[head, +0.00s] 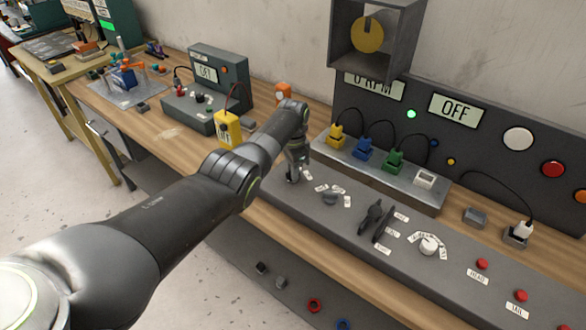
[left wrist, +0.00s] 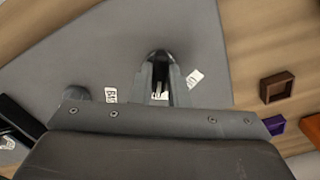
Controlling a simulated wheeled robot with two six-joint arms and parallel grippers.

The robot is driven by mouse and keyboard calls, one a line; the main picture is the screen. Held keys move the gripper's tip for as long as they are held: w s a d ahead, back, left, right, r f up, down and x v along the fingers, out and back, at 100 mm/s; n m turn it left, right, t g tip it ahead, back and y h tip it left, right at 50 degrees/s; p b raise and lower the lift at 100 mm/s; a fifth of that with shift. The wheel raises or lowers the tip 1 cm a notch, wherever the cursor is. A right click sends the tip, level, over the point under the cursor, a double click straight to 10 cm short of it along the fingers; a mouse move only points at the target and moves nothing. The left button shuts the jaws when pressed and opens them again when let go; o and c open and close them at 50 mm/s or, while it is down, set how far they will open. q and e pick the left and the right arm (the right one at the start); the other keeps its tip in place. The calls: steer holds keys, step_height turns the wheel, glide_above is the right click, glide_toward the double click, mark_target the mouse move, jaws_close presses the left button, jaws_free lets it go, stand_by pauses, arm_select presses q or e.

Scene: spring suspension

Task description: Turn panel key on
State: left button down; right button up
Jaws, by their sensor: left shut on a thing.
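My left gripper (head: 294,174) points down at the left end of the grey sloping control panel (head: 285,200). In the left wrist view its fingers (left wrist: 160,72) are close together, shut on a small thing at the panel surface. That thing is mostly hidden by the fingers, so I cannot clearly make out the key or its angle. White labels (left wrist: 194,78) lie on either side of the fingertips. The display (head: 455,109) on the upright back panel reads OFF. My right gripper is not in view.
A dark knob (head: 330,198), black levers (head: 371,216), a white dial (head: 428,245) and red buttons (head: 482,264) stand along the panel to the right. Yellow (head: 336,135), blue and green plugs sit behind. A yellow meter (head: 228,130) stands left of my arm.

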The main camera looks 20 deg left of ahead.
arm_select(q)
steer(key=shift+m, duration=0.3)
steer(key=c, duration=1.4)
jaws_free()
steer(key=shift+w+r, duration=0.1)
steer(key=shift+r, duration=0.45)
step_height(320, 180, up, 16)
steer(key=b, duration=0.1)
steer(key=shift+r+b, duration=0.2)
steer(key=shift+b, duration=0.15)
